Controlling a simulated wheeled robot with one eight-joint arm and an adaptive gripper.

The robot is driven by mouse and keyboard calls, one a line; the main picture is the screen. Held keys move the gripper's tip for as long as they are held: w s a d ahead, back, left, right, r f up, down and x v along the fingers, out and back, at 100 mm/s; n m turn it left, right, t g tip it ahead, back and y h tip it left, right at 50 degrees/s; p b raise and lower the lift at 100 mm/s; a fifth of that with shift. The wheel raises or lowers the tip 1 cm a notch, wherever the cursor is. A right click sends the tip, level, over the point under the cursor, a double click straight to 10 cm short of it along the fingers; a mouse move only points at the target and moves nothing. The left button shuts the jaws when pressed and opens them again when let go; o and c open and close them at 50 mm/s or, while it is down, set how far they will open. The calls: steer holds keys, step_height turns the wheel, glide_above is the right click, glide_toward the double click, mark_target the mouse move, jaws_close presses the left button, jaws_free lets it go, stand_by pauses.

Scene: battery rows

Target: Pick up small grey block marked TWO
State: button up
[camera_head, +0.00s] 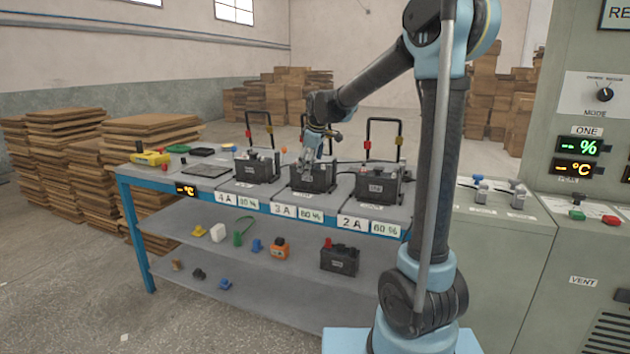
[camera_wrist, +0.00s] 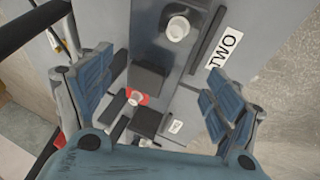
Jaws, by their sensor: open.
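In the wrist view a white label reading TWO (camera_wrist: 224,47) lies on a grey surface, just beyond the tip of the right finger. Small dark grey blocks (camera_wrist: 147,76) and (camera_wrist: 148,121) show between the fingers; I cannot read a mark on them and cannot tell which one is the block marked TWO. My gripper (camera_wrist: 160,68) is open and empty, its ridged blue-grey fingers apart on both sides. In the head view my gripper (camera_head: 311,158) points down over the middle black battery (camera_head: 311,181), which it partly hides. The block cannot be told there.
Black batteries (camera_head: 257,169) and (camera_head: 377,188) stand left and right on the blue bench (camera_head: 262,206). Upright black handles (camera_head: 384,124) rise behind. White and red-based terminals (camera_wrist: 178,28) and (camera_wrist: 135,97) show in the wrist view.

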steer(key=shift+x, duration=0.95)
jaws_close()
steer(key=shift+r, duration=0.1)
